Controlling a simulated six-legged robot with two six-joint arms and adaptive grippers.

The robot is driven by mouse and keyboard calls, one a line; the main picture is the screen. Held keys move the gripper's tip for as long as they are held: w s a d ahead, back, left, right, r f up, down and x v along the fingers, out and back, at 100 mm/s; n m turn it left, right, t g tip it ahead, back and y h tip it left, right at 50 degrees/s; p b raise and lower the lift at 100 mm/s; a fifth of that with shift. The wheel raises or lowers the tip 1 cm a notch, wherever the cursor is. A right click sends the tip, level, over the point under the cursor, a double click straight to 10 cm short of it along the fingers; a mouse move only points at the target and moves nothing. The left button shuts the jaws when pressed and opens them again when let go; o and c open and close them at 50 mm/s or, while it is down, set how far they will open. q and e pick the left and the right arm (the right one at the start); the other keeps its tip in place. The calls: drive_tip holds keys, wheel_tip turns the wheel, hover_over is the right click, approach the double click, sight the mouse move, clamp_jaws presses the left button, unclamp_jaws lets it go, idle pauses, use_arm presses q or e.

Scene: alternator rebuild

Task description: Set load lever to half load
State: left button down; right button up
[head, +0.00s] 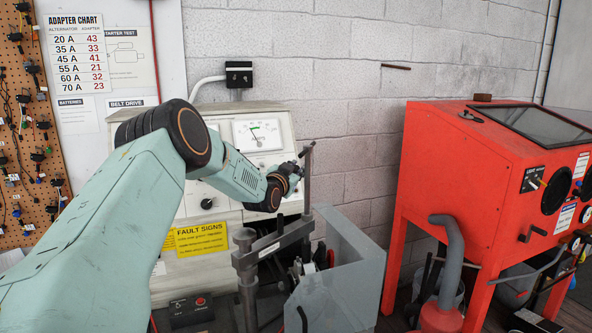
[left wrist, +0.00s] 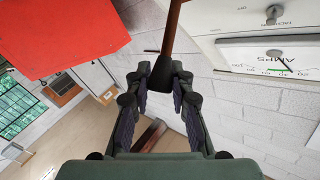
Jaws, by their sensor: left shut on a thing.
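My left gripper (head: 295,170) is at the right end of the test bench, beside the top of an upright dark post (head: 308,185). In the left wrist view, the gripper's fingers (left wrist: 160,78) are closed around the dark end of a thin brown rod (left wrist: 172,28), which seems to be the load lever. Its load marks are not readable. The AMPS meter (head: 257,134) on the bench face has a green arc and a thin needle; part of the meter also shows in the left wrist view (left wrist: 270,58). My right gripper is not in view.
A red cabinet (head: 460,170) stands to the right, with a grey hose (head: 452,255) before it. A grey open-topped bin (head: 340,275) and a clamp-like metal arm (head: 278,240) stand below the gripper. The block wall (head: 350,110) behind is mostly bare.

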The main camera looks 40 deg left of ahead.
use_arm(q)
drive_tip(key=shift+f+b, duration=0.3)
drive_tip(key=shift+b, duration=0.35)
drive_tip(key=shift+s+d, duration=0.1)
drive_tip(key=shift+d, duration=0.1)
drive_tip(key=c, duration=1.6)
unclamp_jaws()
drive_tip(key=o, duration=0.5)
drive_tip(key=shift+s+r, duration=0.15)
drive_tip(key=shift+r, duration=0.05)
drive_tip(key=shift+c, duration=0.2)
